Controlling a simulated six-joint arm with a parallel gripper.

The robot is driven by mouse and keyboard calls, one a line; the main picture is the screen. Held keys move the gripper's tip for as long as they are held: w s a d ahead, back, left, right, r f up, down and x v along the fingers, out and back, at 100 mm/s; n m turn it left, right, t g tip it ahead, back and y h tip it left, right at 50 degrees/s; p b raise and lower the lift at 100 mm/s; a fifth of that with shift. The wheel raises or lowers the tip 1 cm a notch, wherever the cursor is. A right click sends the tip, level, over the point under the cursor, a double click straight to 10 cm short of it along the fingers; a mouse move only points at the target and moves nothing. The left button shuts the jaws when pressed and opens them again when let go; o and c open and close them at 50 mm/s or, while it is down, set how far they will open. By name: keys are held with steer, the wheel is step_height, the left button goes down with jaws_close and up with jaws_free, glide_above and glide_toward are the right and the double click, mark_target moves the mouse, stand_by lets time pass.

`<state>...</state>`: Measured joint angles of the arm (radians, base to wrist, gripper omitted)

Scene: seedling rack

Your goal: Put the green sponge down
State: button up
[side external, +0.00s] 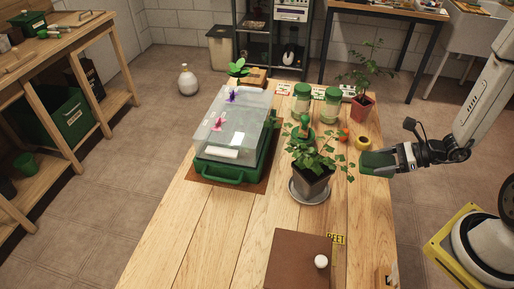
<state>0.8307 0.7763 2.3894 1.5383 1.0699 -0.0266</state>
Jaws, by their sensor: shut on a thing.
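The green sponge (378,163) is a dark green block at the right edge of the wooden table (165,235). My gripper (393,158) reaches in from the right and is shut on the sponge's right end. The sponge looks held level near table height. I cannot tell from this view whether it touches the table top. The fingertips are small and partly hidden against the sponge.
A potted ivy (311,180) on a grey saucer (292,190) stands left of the sponge. A yellow ring-shaped thing (363,143) and red tomatoes (343,133) lie just behind it. A green propagator with clear lid (230,130) is further left.

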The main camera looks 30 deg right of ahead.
mark_target(383, 160)
step_height(383, 160, up, 7)
steer(key=shift+r, duration=0.1)
steer(key=w+a+n+g+y, duration=0.1)
steer(key=w+a+n+g, duration=0.15)
steer(key=a, duration=0.85)
steer(key=w+a+n+g+y, duration=0.2)
steer(key=w+a+n, duration=0.15)
steer(key=a, duration=0.75)
steer(key=s+a+n+g, duration=0.2)
steer(key=s+a, duration=0.3)
steer(key=a, duration=0.6)
steer(key=s+a+n+g, duration=0.15)
steer(key=s+a, duration=0.35)
steer(key=a, duration=0.6)
steer(key=shift+m+g+y, duration=0.25)
steer(key=shift+g+y, duration=0.05)
steer(key=shift+w+a+f, duration=0.1)
steer(key=shift+f, duration=1.05)
steer(key=shift+w+a+f, duration=0.1)
steer(key=shift+f, duration=1)
